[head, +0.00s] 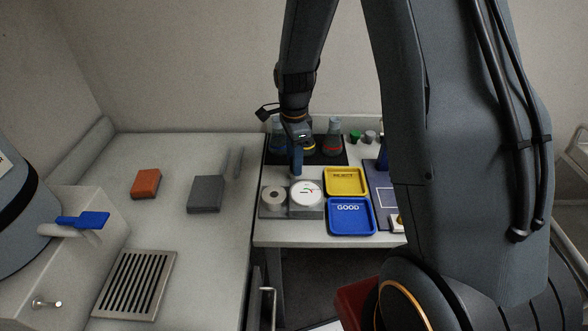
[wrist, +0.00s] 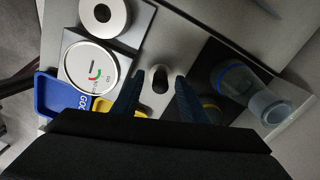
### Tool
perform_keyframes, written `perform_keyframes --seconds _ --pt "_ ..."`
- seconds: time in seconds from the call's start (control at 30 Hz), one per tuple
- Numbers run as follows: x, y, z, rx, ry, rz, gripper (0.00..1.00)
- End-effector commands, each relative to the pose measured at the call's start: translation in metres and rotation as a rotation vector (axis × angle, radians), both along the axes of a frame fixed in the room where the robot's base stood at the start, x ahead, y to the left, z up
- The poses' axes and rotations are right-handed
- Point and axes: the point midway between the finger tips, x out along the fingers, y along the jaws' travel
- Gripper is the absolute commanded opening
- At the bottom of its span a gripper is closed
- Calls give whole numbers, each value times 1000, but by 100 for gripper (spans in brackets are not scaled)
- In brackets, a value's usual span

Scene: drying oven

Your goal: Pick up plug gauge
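A small upright cylinder with a dark round top, which looks like the plug gauge (wrist: 160,78), stands on the light table in the wrist view. My gripper (wrist: 159,76) is open, with its two blue fingers on either side of the cylinder and a gap visible at each side. In the head view my gripper (head: 296,168) points down behind the dial gauge (head: 306,193), and its fingers hide most of the plug gauge. I cannot tell how far the fingertips are above the table.
A round ring part (head: 272,198) sits left of the dial gauge. A yellow REJECT tray (head: 346,173) and a blue GOOD tray (head: 351,229) lie to the right. Glass flasks (head: 333,136) stand on a black mat close behind my gripper. A grey block (head: 205,194) lies left.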

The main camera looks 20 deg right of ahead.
Motion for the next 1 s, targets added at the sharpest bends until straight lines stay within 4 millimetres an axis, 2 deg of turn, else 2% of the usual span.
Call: perform_keyframes --seconds 0.13,0.37,0.4,0.77,1.0 --pt "0 0 0 0 0 0 40" --pt "0 0 0 0 0 0 3" --pt "0 0 0 0 0 0 0" --pt "1 0 3 0 -2 0 0" --pt "2 0 25 0 -4 0 0"
